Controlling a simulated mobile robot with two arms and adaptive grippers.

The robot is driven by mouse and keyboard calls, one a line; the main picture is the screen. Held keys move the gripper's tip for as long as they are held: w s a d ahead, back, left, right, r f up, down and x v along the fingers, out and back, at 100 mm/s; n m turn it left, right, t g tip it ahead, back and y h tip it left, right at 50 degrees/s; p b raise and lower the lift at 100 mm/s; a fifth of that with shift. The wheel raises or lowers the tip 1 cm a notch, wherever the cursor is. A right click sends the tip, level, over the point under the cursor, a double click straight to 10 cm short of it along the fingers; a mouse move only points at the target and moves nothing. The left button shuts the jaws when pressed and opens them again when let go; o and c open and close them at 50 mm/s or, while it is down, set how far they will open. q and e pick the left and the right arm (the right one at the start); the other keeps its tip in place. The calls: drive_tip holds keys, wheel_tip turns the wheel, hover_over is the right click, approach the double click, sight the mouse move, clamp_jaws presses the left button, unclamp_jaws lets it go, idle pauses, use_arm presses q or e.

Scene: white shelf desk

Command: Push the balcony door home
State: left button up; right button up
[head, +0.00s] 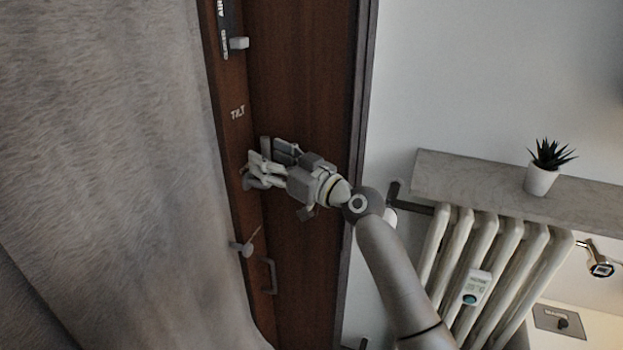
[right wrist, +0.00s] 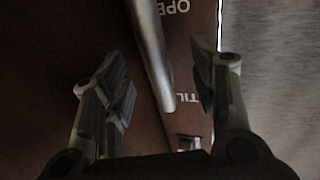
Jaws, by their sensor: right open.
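The balcony door (head: 300,85) is a dark reddish-brown wood panel that fills the middle of the head view. A narrower brown strip with the letters "TILT" runs along its left side. I cannot tell how far the door stands from its frame. My right gripper (head: 259,168) is open in front of this strip, just below the letters. In the right wrist view, a silver handle bar (right wrist: 152,50) lies between the spread fingers of my right gripper (right wrist: 165,88), with "OPE" and "TIL" lettering beside it. Contact with the bar cannot be told. My left gripper is not in view.
A grey curtain (head: 100,140) hangs close on the left. A small lever (head: 243,245) and a grey pull (head: 269,276) sit lower on the door. At right are a radiator (head: 490,250), a stone sill (head: 480,182) and a potted plant (head: 542,175).

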idle(0.4)
drive_tip(key=shift+v, duration=5.05)
